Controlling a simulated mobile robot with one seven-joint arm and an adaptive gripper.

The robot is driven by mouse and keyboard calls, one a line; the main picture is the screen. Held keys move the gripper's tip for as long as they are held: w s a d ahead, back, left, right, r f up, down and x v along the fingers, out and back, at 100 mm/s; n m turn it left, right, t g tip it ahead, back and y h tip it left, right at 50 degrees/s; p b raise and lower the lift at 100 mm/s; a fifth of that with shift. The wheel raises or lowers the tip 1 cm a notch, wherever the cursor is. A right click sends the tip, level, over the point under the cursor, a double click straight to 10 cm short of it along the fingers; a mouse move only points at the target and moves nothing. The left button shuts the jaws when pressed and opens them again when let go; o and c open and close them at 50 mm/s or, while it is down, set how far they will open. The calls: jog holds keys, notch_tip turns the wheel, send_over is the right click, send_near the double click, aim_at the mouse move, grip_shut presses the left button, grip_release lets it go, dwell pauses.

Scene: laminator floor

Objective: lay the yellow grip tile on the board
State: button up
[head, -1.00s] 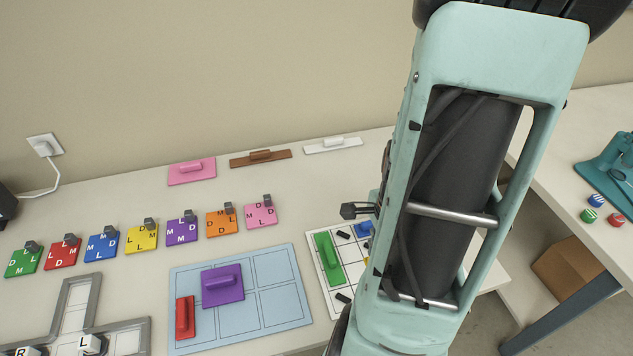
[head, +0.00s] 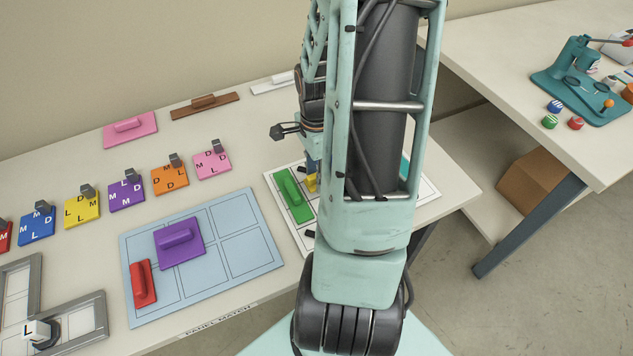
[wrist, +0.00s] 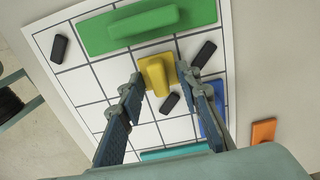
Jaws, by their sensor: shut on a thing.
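The yellow grip tile (wrist: 157,75) is between the fingertips of my gripper (wrist: 159,76) in the wrist view. The fingers are shut on its raised grip. In the head view a bit of the yellow tile (head: 311,184) shows below my gripper (head: 312,174), partly hidden by my arm. It is over the white gridded board (wrist: 87,83), just beside the green tile (wrist: 140,22); I cannot tell whether it touches the board. A light blue panelled board (head: 223,283) lies to the left, bearing a purple tile (head: 180,243) and a red tile (head: 143,284).
A blue tile (wrist: 211,118), a teal tile (wrist: 172,152) and black blocks (wrist: 60,47) lie on the white board. An orange piece (wrist: 263,131) lies off its edge. Lettered tiles (head: 127,195) stand in a row behind the blue board. My arm hides much of the white board.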

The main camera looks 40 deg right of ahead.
jog(key=shift+f, duration=0.5)
jog(key=shift+f, duration=0.15)
jog(key=o, duration=1)
jog(key=shift+r, duration=0.55)
notch_tip(320, 180, up, 11)
jog(key=shift+r+p, duration=0.1)
jog(key=shift+p, duration=0.35)
